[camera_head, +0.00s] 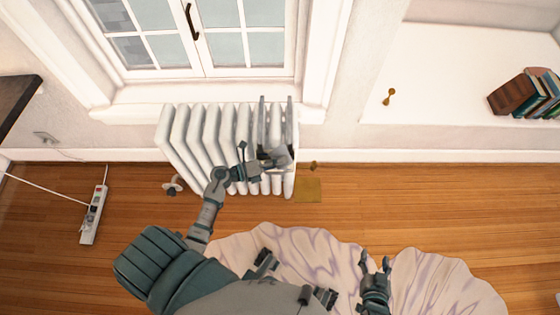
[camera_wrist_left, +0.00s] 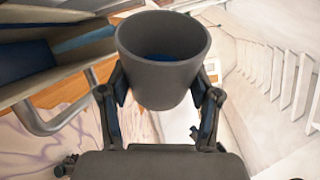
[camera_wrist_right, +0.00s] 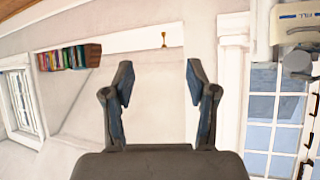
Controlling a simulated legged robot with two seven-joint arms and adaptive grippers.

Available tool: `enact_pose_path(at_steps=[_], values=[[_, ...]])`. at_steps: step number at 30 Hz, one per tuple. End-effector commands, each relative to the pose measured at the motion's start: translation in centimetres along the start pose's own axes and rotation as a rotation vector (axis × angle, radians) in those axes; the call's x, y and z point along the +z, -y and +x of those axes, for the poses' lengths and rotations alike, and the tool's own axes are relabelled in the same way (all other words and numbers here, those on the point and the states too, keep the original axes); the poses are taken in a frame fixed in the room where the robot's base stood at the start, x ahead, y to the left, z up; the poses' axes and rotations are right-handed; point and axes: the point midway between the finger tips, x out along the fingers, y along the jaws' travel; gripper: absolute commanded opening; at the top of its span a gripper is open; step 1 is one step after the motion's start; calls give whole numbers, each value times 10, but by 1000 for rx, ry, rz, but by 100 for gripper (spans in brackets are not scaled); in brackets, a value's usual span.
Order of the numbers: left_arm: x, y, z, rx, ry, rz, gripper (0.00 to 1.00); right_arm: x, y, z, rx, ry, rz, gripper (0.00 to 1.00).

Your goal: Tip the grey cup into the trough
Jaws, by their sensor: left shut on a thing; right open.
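The grey cup (camera_wrist_left: 160,75) is held between the fingers of my left gripper (camera_wrist_left: 161,100). Its round mouth faces the left wrist camera and something blue shows inside. In the head view my left gripper (camera_head: 268,160) is at the radiator's front right; the cup's exact tilt is unclear. A pale box with a blue inside, seemingly the trough (camera_wrist_left: 75,72), is beside the cup at left in the left wrist view. A pale part marked FILL (camera_wrist_right: 302,18) shows in the right wrist view. My right gripper (camera_head: 375,263) is open and empty, apart from everything.
The white radiator (camera_head: 195,135) stands below the window, with two grey upright strips (camera_head: 262,112) at its right part. A power strip (camera_head: 95,215) lies on the floor at left. Books (camera_head: 525,95) and a gold item (camera_head: 389,97) are at right. A rug (camera_head: 440,280) covers the foreground.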

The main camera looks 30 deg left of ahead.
Motion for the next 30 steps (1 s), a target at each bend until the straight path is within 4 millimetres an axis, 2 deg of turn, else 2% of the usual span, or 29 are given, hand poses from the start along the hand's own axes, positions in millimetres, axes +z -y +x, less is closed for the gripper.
enact_pose_path(at_steps=[30], values=[[2, 2, 0, -8, 0, -37, 26, 12, -3, -5, 7, 76, 0, 58]])
